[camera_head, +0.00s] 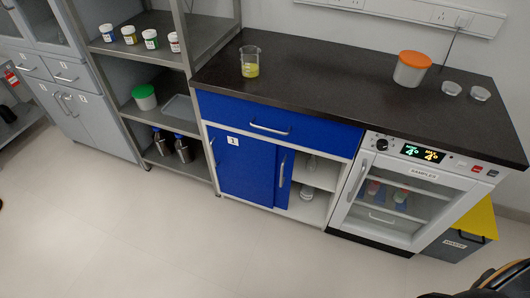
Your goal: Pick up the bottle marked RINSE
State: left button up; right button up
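No label reading RINSE can be made out in this view. Two dark bottles with blue tops stand on the lowest shelf of the grey rack: a left bottle (161,143) and a right bottle (183,150). Neither gripper can be made out. A dark part with an orange edge at the bottom right corner may be mine, but it is cut off.
The black countertop (330,85) holds a beaker with yellow liquid (250,66), an orange-lidded tub (411,70) and two small dishes. A glass-door SAMPLES unit (395,200) and a yellow-lidded bin (476,232) stand at right. Several jars fill the upper shelf. The floor (190,235) is clear.

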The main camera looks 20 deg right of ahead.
aim_at(307, 193)
jog(key=l+u, duration=0.3)
jog(key=l, duration=1.35)
jog(key=z, duration=0.15)
